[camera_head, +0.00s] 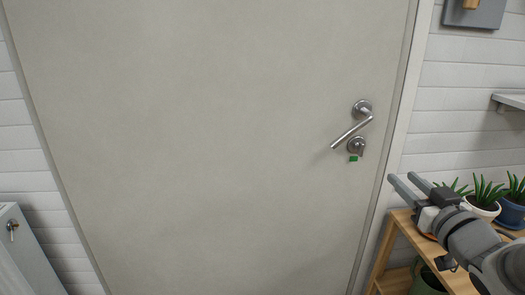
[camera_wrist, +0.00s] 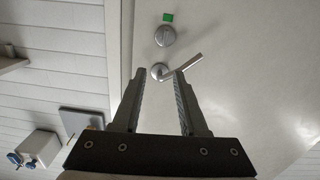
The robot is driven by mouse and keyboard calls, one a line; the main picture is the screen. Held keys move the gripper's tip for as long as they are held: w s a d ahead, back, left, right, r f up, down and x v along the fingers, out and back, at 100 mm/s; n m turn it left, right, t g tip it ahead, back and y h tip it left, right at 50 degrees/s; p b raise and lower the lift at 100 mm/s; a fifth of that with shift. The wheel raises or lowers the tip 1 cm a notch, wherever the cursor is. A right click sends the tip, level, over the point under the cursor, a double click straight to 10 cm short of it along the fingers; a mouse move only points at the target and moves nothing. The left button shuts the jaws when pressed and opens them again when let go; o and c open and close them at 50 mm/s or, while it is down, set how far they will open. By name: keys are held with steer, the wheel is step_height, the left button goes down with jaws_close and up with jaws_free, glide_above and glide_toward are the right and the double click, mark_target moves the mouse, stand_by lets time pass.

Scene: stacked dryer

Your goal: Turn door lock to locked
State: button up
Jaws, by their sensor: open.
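A flat grey-beige door (camera_head: 215,140) fills the middle of the head view. A round metal lock (camera_head: 357,147) with a small turn knob sits near its right edge, just below a silver lever handle (camera_head: 352,130). A small green indicator (camera_head: 353,158) shows by the lock. In the wrist view the lock (camera_wrist: 165,36) is near the top, with the lever handle (camera_wrist: 182,69) below it. My gripper (camera_head: 402,180) is open and empty, to the right of and below the lock in the head view. In the wrist view its fingers (camera_wrist: 158,73) point toward the door, apart from the lock.
A wooden shelf stand (camera_head: 395,248) with potted plants (camera_head: 486,194) stands right of the door, beside my arm. A wall shelf (camera_head: 510,101) and a grey wall panel (camera_head: 474,12) are at the right. A white unit (camera_head: 15,250) stands at lower left. The space before the door looks clear.

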steer(key=p, duration=0.9)
glide_toward(364, 146)
steer(key=w, duration=0.8)
steer(key=shift+w+a+f+b, duration=0.15)
steer(key=shift+w+b, duration=0.1)
steer(key=shift+b, duration=0.15)
jaws_close()
